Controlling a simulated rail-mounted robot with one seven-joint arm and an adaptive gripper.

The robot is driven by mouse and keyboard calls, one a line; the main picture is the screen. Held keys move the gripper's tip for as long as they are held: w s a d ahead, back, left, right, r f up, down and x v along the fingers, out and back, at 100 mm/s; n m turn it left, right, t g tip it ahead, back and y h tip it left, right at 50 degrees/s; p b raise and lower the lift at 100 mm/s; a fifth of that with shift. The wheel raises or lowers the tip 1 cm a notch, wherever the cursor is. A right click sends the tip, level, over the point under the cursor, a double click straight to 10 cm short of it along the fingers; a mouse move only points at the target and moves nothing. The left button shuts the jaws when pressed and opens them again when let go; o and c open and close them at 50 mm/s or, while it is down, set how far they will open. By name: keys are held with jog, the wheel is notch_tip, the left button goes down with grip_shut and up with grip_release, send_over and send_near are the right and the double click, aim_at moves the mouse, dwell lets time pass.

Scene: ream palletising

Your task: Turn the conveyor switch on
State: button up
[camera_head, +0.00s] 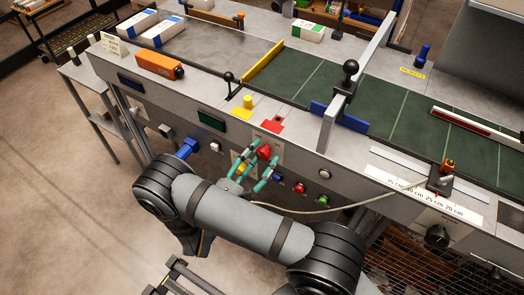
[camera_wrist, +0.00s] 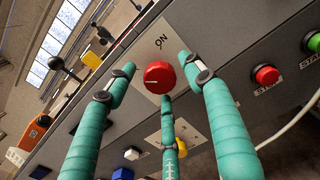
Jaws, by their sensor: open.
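The conveyor switch is a round red knob (camera_wrist: 159,78) on a pale plate on the machine's front panel, with the word ON printed above it. A small pale mark shows on the lower left of its face, away from the word. In the head view the red knob (camera_head: 264,152) is partly framed by teal fingers. My gripper (camera_wrist: 156,73) has three teal fingers, spread open, with the tips to the left, right and below the knob. The fingers look apart from it; exact depth is unclear. My gripper also shows in the head view (camera_head: 254,167).
Nearby on the panel are a red button (camera_wrist: 266,75) labelled STOP, a green button (camera_wrist: 314,41), a blue button (camera_head: 277,178) and a yellow knob (camera_wrist: 180,148). A pale cable (camera_head: 310,211) hangs below. Wrapped reams (camera_head: 161,31) lie on the table above.

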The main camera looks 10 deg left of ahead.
jog(key=shift+w+d, duration=0.15)
jog(key=shift+w, duration=0.35)
jog(key=c, duration=1.1)
jog(key=shift+c, duration=0.4)
